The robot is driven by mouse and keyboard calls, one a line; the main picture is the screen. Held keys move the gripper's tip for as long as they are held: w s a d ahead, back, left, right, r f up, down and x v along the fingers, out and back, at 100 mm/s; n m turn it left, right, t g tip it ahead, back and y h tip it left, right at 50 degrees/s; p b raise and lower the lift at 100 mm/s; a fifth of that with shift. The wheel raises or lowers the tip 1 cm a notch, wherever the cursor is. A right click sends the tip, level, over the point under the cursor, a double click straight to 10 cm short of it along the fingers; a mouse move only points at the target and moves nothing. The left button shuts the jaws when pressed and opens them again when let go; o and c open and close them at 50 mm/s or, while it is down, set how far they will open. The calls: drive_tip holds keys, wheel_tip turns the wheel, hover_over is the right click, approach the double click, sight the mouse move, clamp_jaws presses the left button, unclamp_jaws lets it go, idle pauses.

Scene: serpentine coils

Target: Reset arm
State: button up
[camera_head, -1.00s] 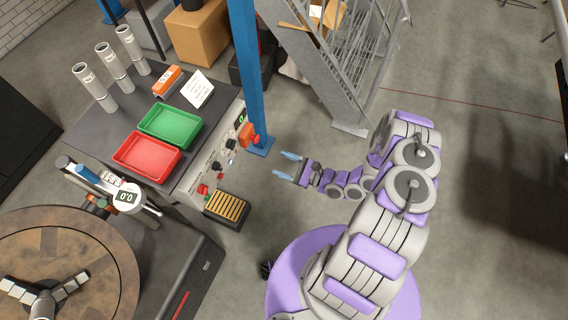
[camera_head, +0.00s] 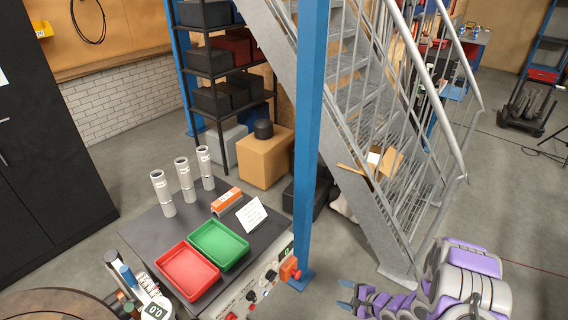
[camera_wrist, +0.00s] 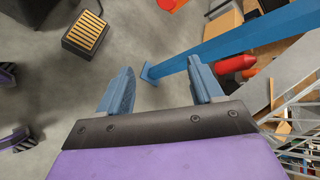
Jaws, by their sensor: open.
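My gripper (camera_head: 345,295) shows at the bottom edge of the head view, right of the blue post's foot. My purple and grey arm is folded at the lower right, partly cut off by the frame. In the wrist view my gripper (camera_wrist: 160,90) has its two blue fingers apart, with nothing between them but grey floor. It touches nothing that I can see.
A dark table (camera_head: 160,232) holds a red tray (camera_head: 187,272), a green tray (camera_head: 219,246) and three grey cylinders. A blue post (camera_head: 310,140) and a metal staircase (camera_head: 380,222) stand close to my gripper. Open floor (camera_head: 530,215) lies at the right.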

drive_tip(key=w+d+r+n+g+h, duration=0.2)
drive_tip(key=d+r+n+h, duration=0.4)
drive_tip(key=d+r+h, duration=0.75)
drive_tip(key=s+a+r+n+g+y, duration=0.25)
drive_tip(key=s+r, duration=0.65)
drive_tip(key=r, duration=0.5)
drive_tip(key=s+a+r+n+g+y, duration=0.1)
drive_tip(key=s+a+r+n, duration=0.1)
drive_tip(key=s+a, duration=0.4)
drive_tip(key=s+a+r+n+g+y, duration=0.1)
drive_tip(key=s+a+r, duration=0.4)
drive_tip(key=s, duration=0.8)
drive_tip(key=s+a+r+n+g+y, duration=0.1)
drive_tip(key=s+a+r+n+g, duration=0.2)
drive_tip(key=s+a, duration=0.4)
drive_tip(key=shift+s+r+n+b, duration=0.15)
drive_tip(key=shift+s+n+b, duration=0.3)
drive_tip(key=shift+s+n, duration=0.55)
drive_tip(key=shift+s, duration=0.1)
drive_tip(key=shift+c, duration=0.5)
